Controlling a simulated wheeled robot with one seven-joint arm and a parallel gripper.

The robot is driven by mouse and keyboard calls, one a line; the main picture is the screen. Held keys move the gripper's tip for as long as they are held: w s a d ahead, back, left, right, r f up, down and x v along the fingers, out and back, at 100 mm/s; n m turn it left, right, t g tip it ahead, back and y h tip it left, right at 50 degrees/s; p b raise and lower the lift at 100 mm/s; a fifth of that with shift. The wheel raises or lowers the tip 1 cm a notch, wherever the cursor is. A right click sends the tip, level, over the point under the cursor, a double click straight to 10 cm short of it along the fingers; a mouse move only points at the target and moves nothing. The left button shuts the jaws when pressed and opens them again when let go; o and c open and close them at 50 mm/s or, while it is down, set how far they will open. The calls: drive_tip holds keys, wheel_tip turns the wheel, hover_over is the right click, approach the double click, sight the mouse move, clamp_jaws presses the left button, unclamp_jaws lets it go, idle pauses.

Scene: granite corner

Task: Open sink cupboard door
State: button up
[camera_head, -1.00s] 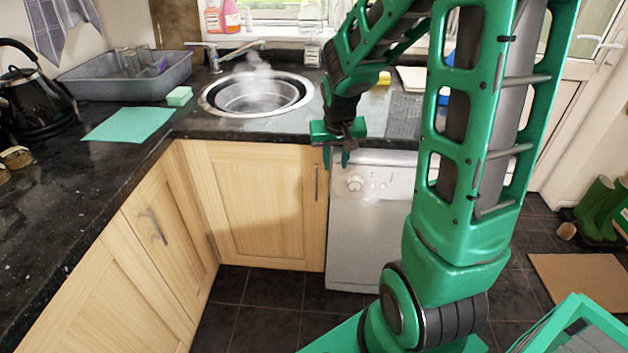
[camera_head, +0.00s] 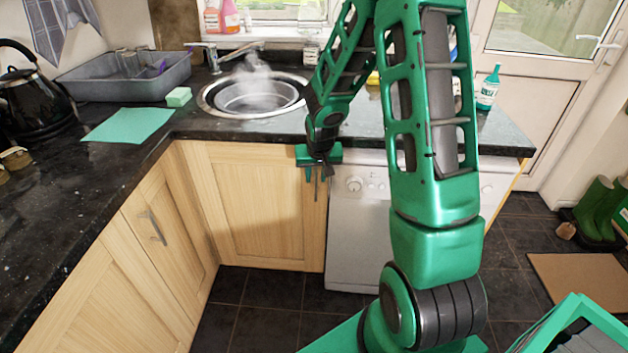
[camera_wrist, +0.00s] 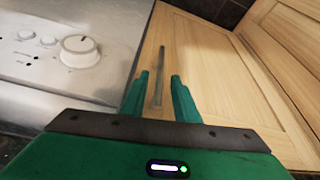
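The sink cupboard door (camera_head: 255,205) is a pale wooden panel below the sink, and it is shut. Its upright metal bar handle (camera_head: 317,188) is near the door's right edge, beside the dishwasher. My gripper (camera_head: 317,172) is at the upper right of the door, at the handle's top end, and partly hides it. In the wrist view the two green fingers of my gripper (camera_wrist: 161,75) are apart, and the handle (camera_wrist: 161,62) shows in the gap between them. The fingers do not grip it. How far the handle lies beyond the fingertips is hard to tell.
The white dishwasher (camera_head: 355,235) with its dial stands right of the door. The dark worktop (camera_head: 230,130) with the steaming sink (camera_head: 255,97) overhangs above. Another cupboard with a handle (camera_head: 152,228) meets it at the left corner. The tiled floor (camera_head: 262,285) before the door is clear.

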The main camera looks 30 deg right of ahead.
drive_tip(key=shift+x, duration=1.2)
clamp_jaws()
drive_tip(key=shift+a, duration=0.1)
